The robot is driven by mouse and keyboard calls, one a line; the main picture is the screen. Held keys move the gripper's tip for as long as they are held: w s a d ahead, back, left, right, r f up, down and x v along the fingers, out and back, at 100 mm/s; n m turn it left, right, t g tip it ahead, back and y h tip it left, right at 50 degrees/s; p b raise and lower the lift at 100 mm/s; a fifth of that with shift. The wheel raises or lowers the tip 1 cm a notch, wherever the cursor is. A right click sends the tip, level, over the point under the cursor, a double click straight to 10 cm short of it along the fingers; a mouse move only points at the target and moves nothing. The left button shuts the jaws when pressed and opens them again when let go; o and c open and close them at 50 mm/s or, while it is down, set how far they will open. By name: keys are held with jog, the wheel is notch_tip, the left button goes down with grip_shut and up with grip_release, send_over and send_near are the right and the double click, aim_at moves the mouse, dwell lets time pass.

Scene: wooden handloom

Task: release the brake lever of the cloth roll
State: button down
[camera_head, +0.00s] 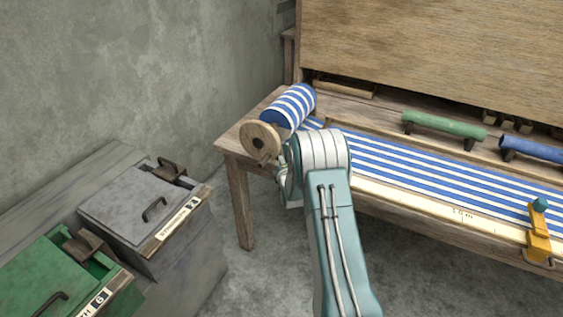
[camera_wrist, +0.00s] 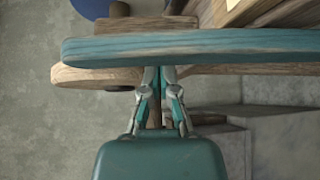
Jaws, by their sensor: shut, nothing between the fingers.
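The cloth roll (camera_head: 289,106), striped blue and white, lies at the loom's left end with a round wooden disc (camera_head: 259,142) on its near end. In the wrist view a long lever-like bar (camera_wrist: 200,46) with worn teal paint crosses the picture; I take it for the brake lever. A bare wooden piece (camera_wrist: 90,77) lies behind it. My gripper (camera_wrist: 158,72) is shut and empty, its fingertips at the bar's lower edge; I cannot tell if they touch it.
Striped cloth (camera_head: 420,172) stretches right across the wooden loom (camera_head: 244,205). A green handle (camera_head: 443,124), a blue handle (camera_head: 533,149) and a yellow clamp-like piece (camera_head: 539,240) are on the right. Grey (camera_head: 140,200) and green (camera_head: 45,285) lidded boxes stand at left.

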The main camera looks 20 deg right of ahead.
jog(key=s+d+m+t+h, duration=0.1)
jog(key=s+d+m+t, duration=0.2)
jog(key=s+d+m, duration=0.2)
jog(key=shift+s+d+m+t+h, duration=0.3)
jog(key=shift+s+d+m+t, duration=0.15)
jog(key=shift+s, duration=0.8)
jog(key=shift+s+f, duration=0.1)
jog(key=shift+d, duration=0.1)
